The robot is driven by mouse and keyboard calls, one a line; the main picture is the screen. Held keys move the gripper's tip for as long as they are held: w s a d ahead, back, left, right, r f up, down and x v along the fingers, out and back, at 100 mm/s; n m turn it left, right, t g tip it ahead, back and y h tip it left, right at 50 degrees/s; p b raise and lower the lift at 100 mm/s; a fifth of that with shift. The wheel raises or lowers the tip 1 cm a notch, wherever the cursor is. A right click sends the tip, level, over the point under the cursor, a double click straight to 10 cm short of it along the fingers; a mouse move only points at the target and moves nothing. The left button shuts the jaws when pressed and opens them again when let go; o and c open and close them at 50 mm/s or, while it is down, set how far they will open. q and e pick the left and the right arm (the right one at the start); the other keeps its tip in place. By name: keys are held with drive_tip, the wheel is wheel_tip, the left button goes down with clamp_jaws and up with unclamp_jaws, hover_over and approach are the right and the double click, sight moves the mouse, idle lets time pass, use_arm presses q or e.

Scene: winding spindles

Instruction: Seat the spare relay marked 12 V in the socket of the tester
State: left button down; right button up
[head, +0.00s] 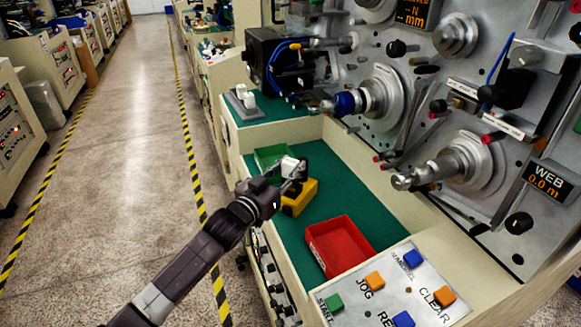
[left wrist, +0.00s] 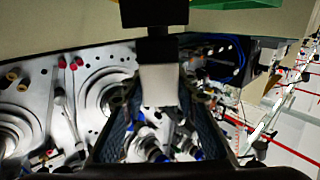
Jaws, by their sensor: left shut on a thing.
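My left gripper (head: 294,169) is shut on a small pale block, which I take to be the relay (left wrist: 160,85). In the left wrist view the block sits between the two dark fingers, with a black part (left wrist: 154,14) at its far end. No marking on it is legible. In the head view the gripper is close to a yellow box (head: 299,198), probably the tester, on the green mat. The gripper overlaps the box's far side. I cannot tell whether the relay touches the box, and its socket is hidden. My right gripper is out of view.
A red bin (head: 314,246) stands on the green mat (head: 278,222) nearer the front. A green bin (head: 268,154) lies behind the gripper. A grey stand with a white piece (head: 243,98) is at the back. The machine's spindles (head: 420,178) jut out at right.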

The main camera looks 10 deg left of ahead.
use_arm(q)
drive_tip(key=shift+f+b, duration=0.95)
drive_tip(key=shift+f, duration=0.75)
drive_tip(key=c, duration=1.5)
unclamp_jaws()
drive_tip(key=shift+o, duration=0.3)
drive_tip(key=shift+s, duration=0.1)
drive_tip(key=v, duration=1.2)
